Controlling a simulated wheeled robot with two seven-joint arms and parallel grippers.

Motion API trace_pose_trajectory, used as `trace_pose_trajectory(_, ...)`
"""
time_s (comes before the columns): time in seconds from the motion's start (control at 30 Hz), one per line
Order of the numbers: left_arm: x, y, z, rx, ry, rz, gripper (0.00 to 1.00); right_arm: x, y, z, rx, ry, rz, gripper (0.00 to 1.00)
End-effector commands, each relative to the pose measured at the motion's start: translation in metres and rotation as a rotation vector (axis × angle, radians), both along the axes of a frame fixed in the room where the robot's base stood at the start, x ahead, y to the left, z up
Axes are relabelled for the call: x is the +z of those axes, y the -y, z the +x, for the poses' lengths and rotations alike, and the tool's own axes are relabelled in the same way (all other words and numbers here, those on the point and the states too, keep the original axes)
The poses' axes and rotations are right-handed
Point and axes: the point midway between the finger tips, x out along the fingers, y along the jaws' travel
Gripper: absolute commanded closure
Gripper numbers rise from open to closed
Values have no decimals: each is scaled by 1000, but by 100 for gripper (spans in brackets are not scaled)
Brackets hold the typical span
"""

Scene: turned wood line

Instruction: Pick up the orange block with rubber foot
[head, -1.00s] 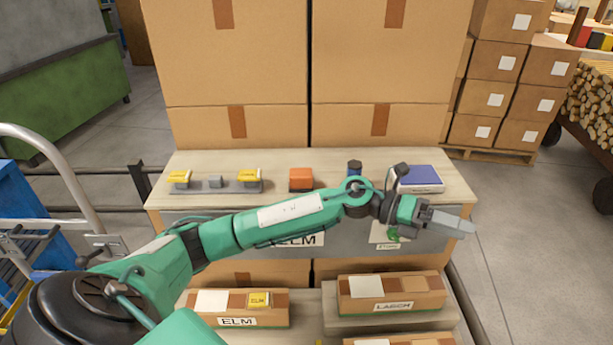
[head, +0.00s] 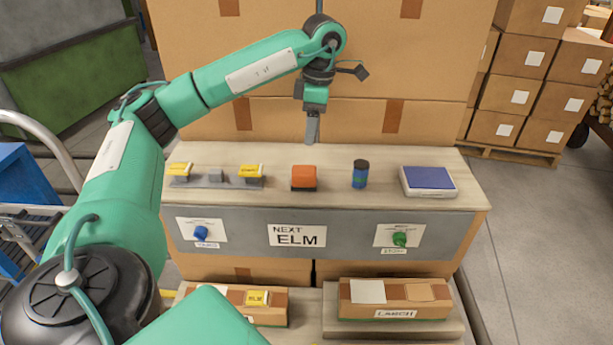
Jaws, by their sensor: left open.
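The orange block (head: 304,176) sits on the wooden bench top near its middle, with a dark layer along its bottom edge. My left gripper (head: 312,138) hangs above and slightly behind the block in the picture, pointing down. Its fingers overlap edge-on, so the gap between them is hard to see. It is open, holds nothing and is apart from the block. My right gripper is not in view.
Left of the block is a grey rail with yellow-topped pieces (head: 251,171). Right of it stand a dark blue jar (head: 360,174) and a blue-topped pad (head: 428,180). Large cartons (head: 410,60) rise behind the bench. A grey front panel (head: 353,232) carries knobs and an ELM sign.

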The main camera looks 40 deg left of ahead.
Motion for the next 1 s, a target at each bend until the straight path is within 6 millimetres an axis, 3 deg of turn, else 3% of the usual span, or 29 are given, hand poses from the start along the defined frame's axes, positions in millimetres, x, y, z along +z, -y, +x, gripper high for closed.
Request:
trace_pose_trajectory(0.2,-30,-2,-3,-1,-5,-1,33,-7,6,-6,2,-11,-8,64)
trace_pose_trajectory(0.43,-69,-6,-6,-2,-4,-1,33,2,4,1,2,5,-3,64)
trace_pose_trajectory(0.77,-97,-8,-9,-2,-4,0,33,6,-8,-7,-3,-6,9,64)
trace_pose_trajectory(1.0,-130,-10,-11,-2,-2,-2,33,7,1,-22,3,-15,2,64)
